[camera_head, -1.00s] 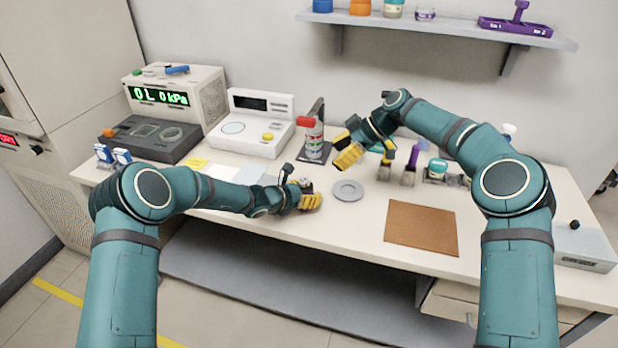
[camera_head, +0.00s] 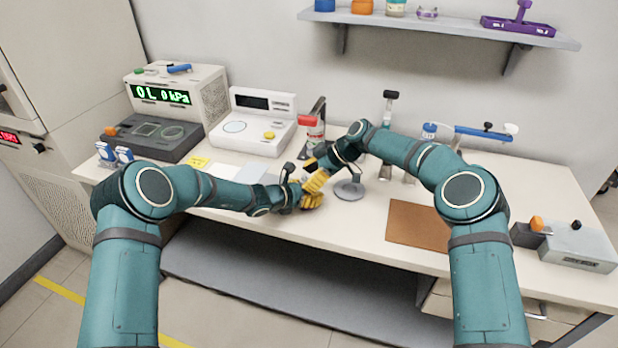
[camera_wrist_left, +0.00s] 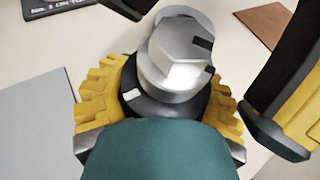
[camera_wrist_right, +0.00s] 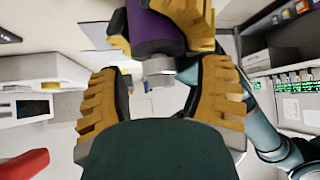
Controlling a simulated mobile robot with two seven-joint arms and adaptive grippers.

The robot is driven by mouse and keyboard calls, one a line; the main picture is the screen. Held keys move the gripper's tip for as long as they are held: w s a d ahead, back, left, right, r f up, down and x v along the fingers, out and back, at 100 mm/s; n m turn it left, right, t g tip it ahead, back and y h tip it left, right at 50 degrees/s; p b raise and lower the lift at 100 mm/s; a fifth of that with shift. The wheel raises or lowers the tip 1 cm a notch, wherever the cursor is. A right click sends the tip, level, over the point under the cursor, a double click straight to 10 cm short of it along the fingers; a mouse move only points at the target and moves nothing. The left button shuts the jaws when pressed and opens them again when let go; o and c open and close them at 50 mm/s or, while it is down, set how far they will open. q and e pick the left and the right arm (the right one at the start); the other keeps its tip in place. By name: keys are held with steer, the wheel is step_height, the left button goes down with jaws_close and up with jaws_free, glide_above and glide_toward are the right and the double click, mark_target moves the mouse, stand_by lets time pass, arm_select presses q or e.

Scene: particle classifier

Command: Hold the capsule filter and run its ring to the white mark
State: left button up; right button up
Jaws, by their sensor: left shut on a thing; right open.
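The capsule filter is held upright between the yellow fingers of my left gripper (camera_head: 300,197), low over the bench. In the left wrist view the filter (camera_wrist_left: 150,105) has a silver stepped top (camera_wrist_left: 180,58) with a dark mark, above a dark collar bearing a white mark (camera_wrist_left: 132,95). In the right wrist view its body is purple (camera_wrist_right: 152,25), with the silver end (camera_wrist_right: 158,72) facing my right gripper (camera_wrist_right: 160,108). The right gripper is open, its fingers spread around the line of the silver end without visible contact. In the head view the grippers hide most of the filter.
A round grey disc (camera_head: 349,190) lies just right of the grippers, and a brown mat (camera_head: 415,224) further right. Instruments with a pressure display (camera_head: 162,95) fill the left. My right arm hides part of the bench's back right.

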jaws_close()
steer(key=shift+a, duration=0.1)
stand_by(0.4)
steer(key=shift+s+a+m+t, duration=0.1)
steer(key=shift+s+m+t, duration=0.05)
steer(key=shift+m+t, duration=1.15)
jaws_free()
